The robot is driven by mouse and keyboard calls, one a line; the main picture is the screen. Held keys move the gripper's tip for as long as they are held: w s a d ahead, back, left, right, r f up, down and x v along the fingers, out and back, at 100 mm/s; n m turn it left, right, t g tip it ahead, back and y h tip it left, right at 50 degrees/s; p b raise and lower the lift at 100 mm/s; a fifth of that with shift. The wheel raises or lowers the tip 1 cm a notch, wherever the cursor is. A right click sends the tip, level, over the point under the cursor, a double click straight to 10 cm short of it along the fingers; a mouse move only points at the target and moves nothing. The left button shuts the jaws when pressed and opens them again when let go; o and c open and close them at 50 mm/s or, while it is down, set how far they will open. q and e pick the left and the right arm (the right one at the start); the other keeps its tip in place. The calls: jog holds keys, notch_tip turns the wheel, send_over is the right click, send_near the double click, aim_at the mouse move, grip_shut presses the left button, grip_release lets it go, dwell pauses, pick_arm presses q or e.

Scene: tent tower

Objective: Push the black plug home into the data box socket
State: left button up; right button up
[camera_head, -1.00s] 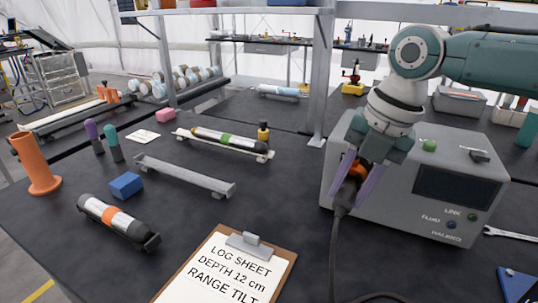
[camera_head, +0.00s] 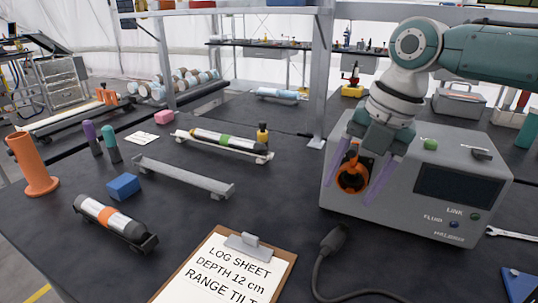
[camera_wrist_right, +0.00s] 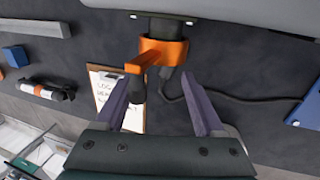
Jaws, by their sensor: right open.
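The black plug (camera_head: 335,240) lies on the dark table in front of the grey data box (camera_head: 330,190), apart from the socket, its cable trailing toward the front. The orange socket ring (camera_head: 353,176) is on the box's left front; its opening looks empty. My right gripper (camera_head: 348,204) is open, its two purple fingers on either side of the ring, holding nothing. In the right wrist view the orange socket (camera_wrist_right: 165,52) with its side lever is just beyond the open fingers, and the plug (camera_wrist_right: 166,73) is partly hidden below it. My left gripper is not in view.
A clipboard with a log sheet (camera_head: 215,268) lies left of the plug. A blue block (camera_head: 124,186), a black and orange cylinder (camera_head: 110,217) and an empty rail (camera_head: 180,176) are farther left. A wrench (camera_head: 510,234) lies right of the box.

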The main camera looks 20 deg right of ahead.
jog(key=v, duration=1)
